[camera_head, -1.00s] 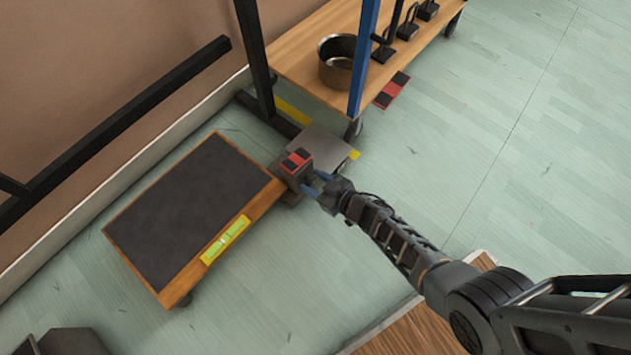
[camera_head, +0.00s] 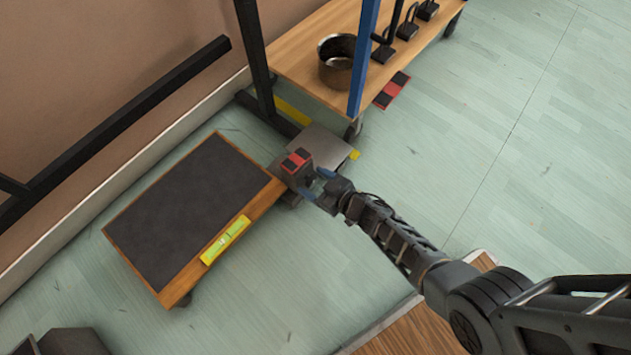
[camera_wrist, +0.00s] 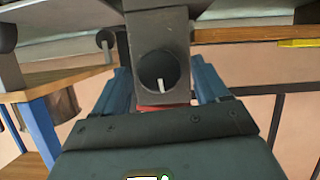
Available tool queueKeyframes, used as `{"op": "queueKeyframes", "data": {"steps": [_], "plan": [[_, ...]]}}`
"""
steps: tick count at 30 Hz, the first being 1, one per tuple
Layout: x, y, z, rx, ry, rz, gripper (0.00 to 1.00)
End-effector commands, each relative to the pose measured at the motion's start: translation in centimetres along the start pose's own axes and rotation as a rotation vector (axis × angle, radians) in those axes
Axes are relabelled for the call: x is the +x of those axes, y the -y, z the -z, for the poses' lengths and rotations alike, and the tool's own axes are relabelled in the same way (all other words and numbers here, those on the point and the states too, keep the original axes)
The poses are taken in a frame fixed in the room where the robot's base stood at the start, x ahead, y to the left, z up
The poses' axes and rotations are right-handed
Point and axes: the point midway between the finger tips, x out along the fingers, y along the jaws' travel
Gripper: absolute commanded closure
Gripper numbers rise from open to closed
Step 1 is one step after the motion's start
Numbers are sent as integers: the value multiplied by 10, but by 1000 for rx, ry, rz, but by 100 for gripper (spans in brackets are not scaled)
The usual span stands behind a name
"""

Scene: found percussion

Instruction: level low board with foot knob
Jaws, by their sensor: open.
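The low board (camera_head: 185,215) has a dark top and wooden edges and sits on the floor. A yellow-green spirit level (camera_head: 225,241) lies along its near right edge; its bubble is too small to read. A grey foot block with a red and black top (camera_head: 297,163) stands at the board's right corner. In the wrist view the round dark foot knob (camera_wrist: 158,72) faces me, with a white pointer mark close to vertical. My gripper (camera_head: 316,184) is open, its blue fingers apart on either side of the knob. In the wrist view (camera_wrist: 158,88) I cannot tell if they touch it.
A wooden cart shelf (camera_head: 300,55) with a metal pot (camera_head: 337,62) and dark weights (camera_head: 408,30) stands behind, with a blue post (camera_head: 364,55). A grey plate (camera_head: 318,147) lies beside the block. A black rail runs along the wall. The floor at right is clear.

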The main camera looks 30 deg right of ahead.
Motion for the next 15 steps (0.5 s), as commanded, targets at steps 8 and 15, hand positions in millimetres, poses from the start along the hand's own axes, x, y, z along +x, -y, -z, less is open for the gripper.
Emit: {"op": "queueKeyframes", "data": {"steps": [8,15], "plan": [[-23,0,3,1,1,-1,26],[-62,0,3,0,1,-1,26]]}}
